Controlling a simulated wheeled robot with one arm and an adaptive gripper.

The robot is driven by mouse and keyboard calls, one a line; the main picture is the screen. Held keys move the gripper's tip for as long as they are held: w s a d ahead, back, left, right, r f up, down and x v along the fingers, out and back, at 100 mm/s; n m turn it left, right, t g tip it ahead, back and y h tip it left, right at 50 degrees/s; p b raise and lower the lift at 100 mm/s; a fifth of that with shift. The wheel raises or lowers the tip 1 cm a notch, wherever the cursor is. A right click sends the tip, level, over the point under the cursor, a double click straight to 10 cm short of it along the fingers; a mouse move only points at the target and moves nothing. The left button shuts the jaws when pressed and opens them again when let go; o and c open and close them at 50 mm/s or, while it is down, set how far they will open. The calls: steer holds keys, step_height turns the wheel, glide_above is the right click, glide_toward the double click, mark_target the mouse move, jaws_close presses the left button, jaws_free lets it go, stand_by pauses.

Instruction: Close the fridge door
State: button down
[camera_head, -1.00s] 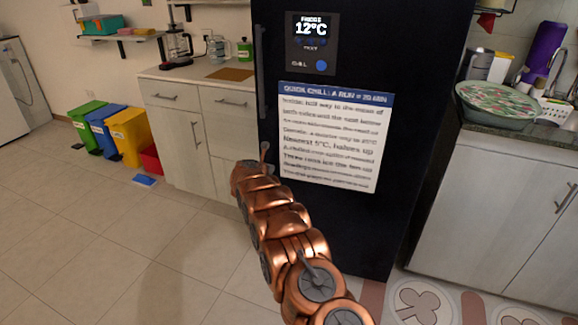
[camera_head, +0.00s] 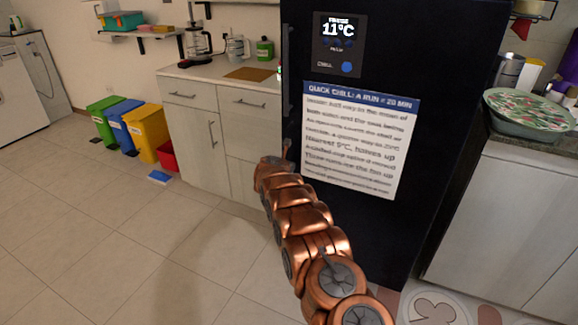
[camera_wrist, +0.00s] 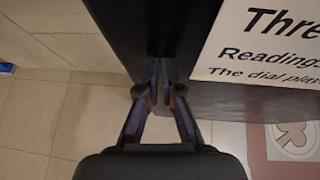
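The dark fridge (camera_head: 440,70) stands in the centre right of the head view. Its door front carries a display (camera_head: 338,42) reading 11°C, a paper notice (camera_head: 352,135) and a vertical handle (camera_head: 287,75) along the left edge. No gap is visible around the door, but I cannot tell for sure whether it is fully closed. My gripper (camera_wrist: 160,88) is at the lower left part of the door, below the handle. In the wrist view its fingers come together against the dark door front (camera_wrist: 135,30); nothing shows clearly between them. The fingertips' contact with the door is hard to judge.
A counter with drawers (camera_head: 215,130) stands left of the fridge. A cabinet (camera_head: 500,210) with a patterned bowl (camera_head: 528,112) is on the right. The tiled floor (camera_head: 130,240) at left is clear.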

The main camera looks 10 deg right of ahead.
steer(key=a+f+b+v, duration=0.2)
steer(key=b+v, duration=0.6)
steer(key=v, duration=0.5)
steer(key=s+a+r+n+t+y, duration=0.25)
steer(key=a+r+n+y, duration=0.4)
steer(key=r+n, duration=0.55)
steer(key=s+a+r+n+g+y, duration=0.1)
steer(key=s+n+g+y, duration=0.1)
steer(key=s+n, duration=0.45)
steer(key=s+a+r+n+g+y, duration=0.2)
steer(key=s+n+y, duration=0.1)
steer(key=s+n, duration=0.3)
steer(key=s+d+f+n+g+h, duration=0.3)
steer(key=s+d+n, duration=0.4)
steer(key=s, duration=0.9)
steer(key=s+d+f+n+g+h+p, duration=0.1)
steer(key=s+d+f+n+g, duration=0.35)
steer(key=s+d, duration=0.85)
steer(key=s+d+f+n+g+h, duration=0.3)
steer(key=s+d+n+g, duration=0.15)
steer(key=s, duration=1.55)
steer(key=s+p+v, duration=0.2)
steer(key=p+v, duration=0.9)
steer(key=v, duration=0.1)
steer(key=s+r+p+v, duration=0.1)
steer(key=s+p+v, duration=0.2)
steer(key=p+v, duration=0.8)
steer(key=shift+s+r+t+p, duration=0.4)
steer(key=shift+s+r+t, duration=0.05)
steer(key=shift+s+r, duration=0.2)
